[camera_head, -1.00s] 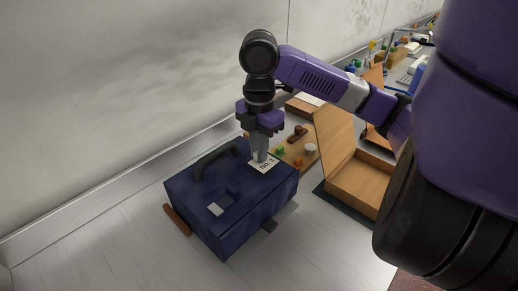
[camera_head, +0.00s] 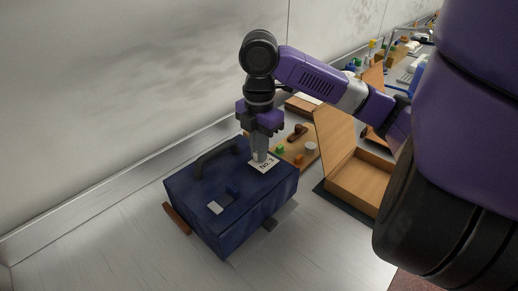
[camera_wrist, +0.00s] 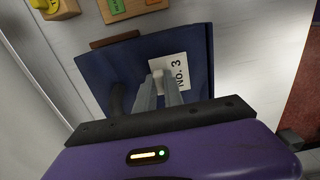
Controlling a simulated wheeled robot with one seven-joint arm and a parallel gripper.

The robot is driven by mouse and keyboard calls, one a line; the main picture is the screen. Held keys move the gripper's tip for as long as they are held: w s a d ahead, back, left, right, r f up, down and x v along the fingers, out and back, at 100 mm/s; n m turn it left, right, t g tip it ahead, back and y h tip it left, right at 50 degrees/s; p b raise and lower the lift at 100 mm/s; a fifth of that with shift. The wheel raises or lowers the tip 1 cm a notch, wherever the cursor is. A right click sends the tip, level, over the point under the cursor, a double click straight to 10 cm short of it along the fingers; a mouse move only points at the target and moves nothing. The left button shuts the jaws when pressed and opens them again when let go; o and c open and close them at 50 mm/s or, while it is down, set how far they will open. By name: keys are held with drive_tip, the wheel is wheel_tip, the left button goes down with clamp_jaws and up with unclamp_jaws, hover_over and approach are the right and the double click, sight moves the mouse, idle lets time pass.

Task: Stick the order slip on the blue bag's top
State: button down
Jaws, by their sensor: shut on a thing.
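The blue bag (camera_head: 245,205) stands on the metal counter, with a dark handle (camera_head: 214,158) on its top; its blue top also fills the middle of the wrist view (camera_wrist: 120,70). The white order slip (camera_head: 266,165), printed "No. 3", lies at the top's far right part, flat or nearly flat against it. My gripper (camera_head: 260,157) points down over the bag and is shut on the slip. In the wrist view, the fingertips (camera_wrist: 160,84) reach the slip (camera_wrist: 177,72) beside its print. Whether the slip touches the bag all over cannot be told.
An open cardboard box (camera_head: 360,185) stands to the right. A wooden board (camera_head: 300,147) with small items lies behind the bag. The wall is close on the left.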

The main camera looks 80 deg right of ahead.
drive_tip(key=shift+f+b, duration=0.65)
drive_tip(key=shift+f, duration=0.25)
drive_tip(key=c, duration=1.4)
unclamp_jaws()
drive_tip(key=shift+o, duration=0.2)
drive_tip(key=shift+r, duration=0.1)
drive_tip(key=shift+r+p, duration=3.55)
drive_tip(key=shift+r, duration=0.45)
